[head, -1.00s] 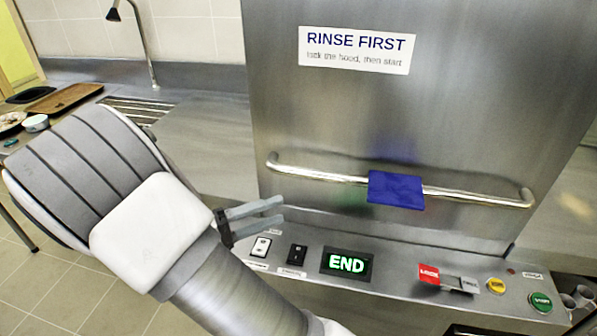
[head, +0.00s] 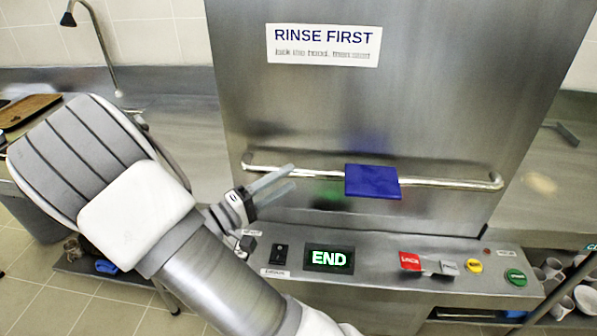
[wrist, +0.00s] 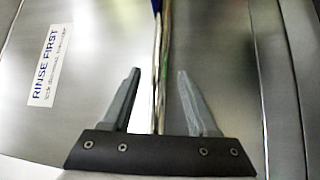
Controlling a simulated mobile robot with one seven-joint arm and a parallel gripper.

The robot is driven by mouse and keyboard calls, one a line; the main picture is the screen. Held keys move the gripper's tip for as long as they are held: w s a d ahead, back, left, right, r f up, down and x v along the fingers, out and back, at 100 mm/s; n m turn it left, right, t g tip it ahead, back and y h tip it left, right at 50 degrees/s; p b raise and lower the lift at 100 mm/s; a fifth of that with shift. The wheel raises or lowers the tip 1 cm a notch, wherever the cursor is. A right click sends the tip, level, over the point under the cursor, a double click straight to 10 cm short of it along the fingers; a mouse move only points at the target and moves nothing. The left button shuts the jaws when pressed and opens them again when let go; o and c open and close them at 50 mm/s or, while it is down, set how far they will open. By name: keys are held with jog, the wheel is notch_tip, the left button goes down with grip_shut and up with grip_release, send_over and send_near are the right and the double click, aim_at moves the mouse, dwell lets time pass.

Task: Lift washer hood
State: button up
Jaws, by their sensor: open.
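The steel washer hood (head: 400,80) fills the middle of the head view and is down, its lower edge at the control panel. My gripper (head: 292,180) is open and empty at the left part of the bar, left of the cloth. In the wrist view the bar (wrist: 161,60) runs between my two open fingers (wrist: 155,88), apart from both. A strip of the blue cloth shows at the top edge there.
The control panel below has a display (head: 329,259) reading END, a red-and-grey slider (head: 428,264), a yellow button (head: 475,266) and a green button (head: 516,277). A shelf of cups (head: 565,285) stands at the right. A tap (head: 95,45) rises at the back left.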

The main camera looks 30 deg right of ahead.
aim_at(292, 176)
jog(key=shift+x, duration=2.15)
jog(key=shift+c, duration=0.2)
grip_shut()
